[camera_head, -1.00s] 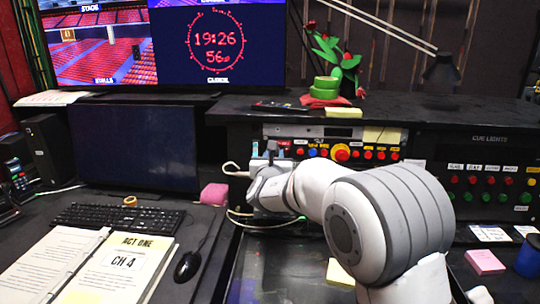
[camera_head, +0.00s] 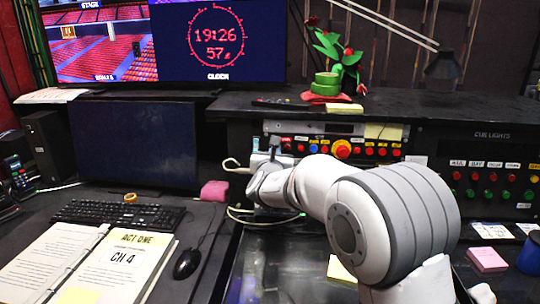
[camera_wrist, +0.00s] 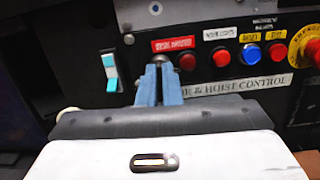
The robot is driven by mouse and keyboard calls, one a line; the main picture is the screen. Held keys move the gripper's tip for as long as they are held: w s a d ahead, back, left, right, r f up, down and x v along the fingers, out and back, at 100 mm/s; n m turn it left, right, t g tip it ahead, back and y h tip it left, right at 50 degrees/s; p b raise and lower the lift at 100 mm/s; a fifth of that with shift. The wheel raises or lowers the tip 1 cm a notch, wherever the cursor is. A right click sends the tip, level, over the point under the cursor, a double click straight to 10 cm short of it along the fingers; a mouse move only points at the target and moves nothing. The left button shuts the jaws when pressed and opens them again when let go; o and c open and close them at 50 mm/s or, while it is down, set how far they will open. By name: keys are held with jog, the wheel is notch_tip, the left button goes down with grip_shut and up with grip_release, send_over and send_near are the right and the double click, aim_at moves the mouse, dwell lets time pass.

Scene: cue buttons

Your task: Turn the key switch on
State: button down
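My gripper (camera_wrist: 159,72) shows in the wrist view as two blue-grey fingers close together, pointing at the panel just under a red label (camera_wrist: 172,44). A narrow dark gap shows between them. The key switch is not clearly visible; the fingertips cover the spot below the red label's left part, and I cannot tell whether they touch or hold a key. A small round red fitting (camera_wrist: 187,62) shows just right of the fingertips. In the head view my gripper (camera_head: 270,146) reaches the left end of the control panel (camera_head: 318,130).
Right of the fingers are a red button (camera_wrist: 220,57), a blue button (camera_wrist: 250,52) and a yellow-ringed emergency button (camera_wrist: 312,48). A pale blue rocker switch (camera_wrist: 110,72) is left. A cable (camera_head: 236,166) lies near my gripper. The desk holds a keyboard (camera_head: 120,214) and binder (camera_head: 120,270).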

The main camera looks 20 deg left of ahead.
jog(key=m+b, duration=0.1)
jog(key=b, duration=0.1)
jog(key=f+m+b, duration=0.1)
jog(key=m+b, duration=0.1)
jog(key=b, duration=0.1)
jog(key=shift+s+a+h, duration=0.1)
jog(key=shift+h, duration=0.2)
jog(key=m+h+b, duration=0.1)
jog(key=m+b, duration=0.5)
jog(key=shift+r, duration=0.15)
jog(key=m+b, duration=0.4)
jog(key=m, duration=0.1)
jog(key=shift+g+h, duration=0.3)
jog(key=shift+r+m+g+b, duration=0.1)
jog(key=shift+m+g+b, duration=0.3)
jog(key=shift+m+b, duration=1.35)
jog(key=shift+m+p, duration=0.55)
jog(key=shift+m, duration=0.2)
jog(key=c, duration=1.6)
grip_release()
jog(key=shift+r, duration=0.15)
jog(key=shift+r, duration=0.1)
